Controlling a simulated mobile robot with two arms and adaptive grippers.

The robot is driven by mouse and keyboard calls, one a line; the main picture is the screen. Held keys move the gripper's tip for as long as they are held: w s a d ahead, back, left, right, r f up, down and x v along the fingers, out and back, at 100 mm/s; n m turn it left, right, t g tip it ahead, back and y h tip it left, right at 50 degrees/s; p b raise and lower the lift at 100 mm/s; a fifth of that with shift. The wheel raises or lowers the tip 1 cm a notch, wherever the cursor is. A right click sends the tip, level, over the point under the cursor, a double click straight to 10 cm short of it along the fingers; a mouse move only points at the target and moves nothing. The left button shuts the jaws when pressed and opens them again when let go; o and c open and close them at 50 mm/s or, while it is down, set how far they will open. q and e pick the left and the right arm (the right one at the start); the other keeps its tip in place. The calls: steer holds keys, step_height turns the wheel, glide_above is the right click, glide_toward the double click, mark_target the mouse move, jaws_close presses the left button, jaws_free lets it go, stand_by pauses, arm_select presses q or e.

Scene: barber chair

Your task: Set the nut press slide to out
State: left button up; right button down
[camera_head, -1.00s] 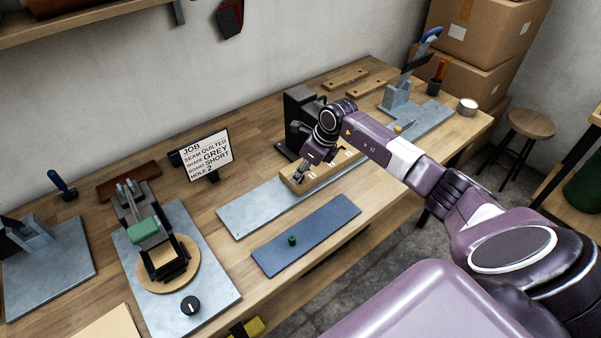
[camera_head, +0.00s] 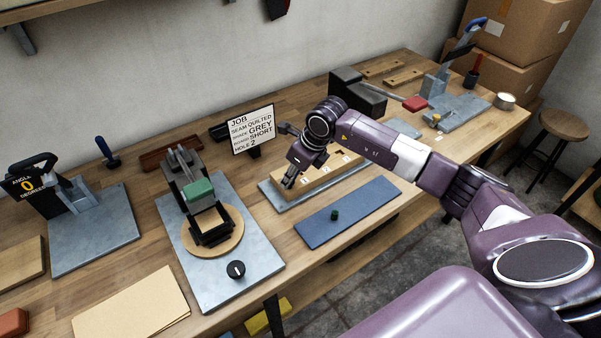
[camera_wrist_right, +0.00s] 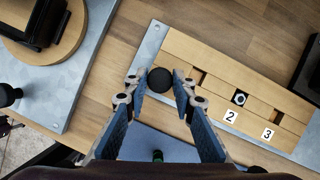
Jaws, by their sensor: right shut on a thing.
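The nut press slide is a long wooden block (camera_head: 338,171) with numbered pockets, lying on a grey plate (camera_head: 270,198). In the right wrist view the block (camera_wrist_right: 275,85) shows labels 2 and 3, two dark pockets and a nut (camera_wrist_right: 239,98) between them. A round black knob (camera_wrist_right: 160,80) is at its left end, close to the plate's left edge. My right gripper (camera_head: 290,183) is shut on this knob; its fingertips (camera_wrist_right: 158,84) are on both sides of it. The black press (camera_head: 357,92) stands behind, partly hidden by my arm. My left gripper is not in view.
A blue mat (camera_head: 350,212) with a green knob lies in front of the slide. A job sign (camera_head: 252,130) stands behind it. A grey fixture plate (camera_head: 215,265) with a round wooden disc is on the left. A red-handled lever (camera_head: 415,103) is right of the press.

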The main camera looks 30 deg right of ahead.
steer(key=shift+a, duration=0.5)
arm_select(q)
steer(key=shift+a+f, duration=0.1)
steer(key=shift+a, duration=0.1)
arm_select(e)
steer(key=shift+s+a, duration=0.1)
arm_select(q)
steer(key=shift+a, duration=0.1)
arm_select(e)
steer(key=c, duration=1.6)
jaws_free()
steer(key=shift+a, duration=0.1)
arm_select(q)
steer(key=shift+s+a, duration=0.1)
arm_select(e)
steer(key=shift+r, duration=0.1)
steer(key=shift+d+r, duration=0.2)
steer(key=shift+r, duration=0.1)
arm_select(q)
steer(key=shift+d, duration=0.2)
arm_select(e)
steer(key=v, duration=1.1)
steer(key=shift+s+a+r, duration=0.1)
steer(key=shift+s, duration=0.05)
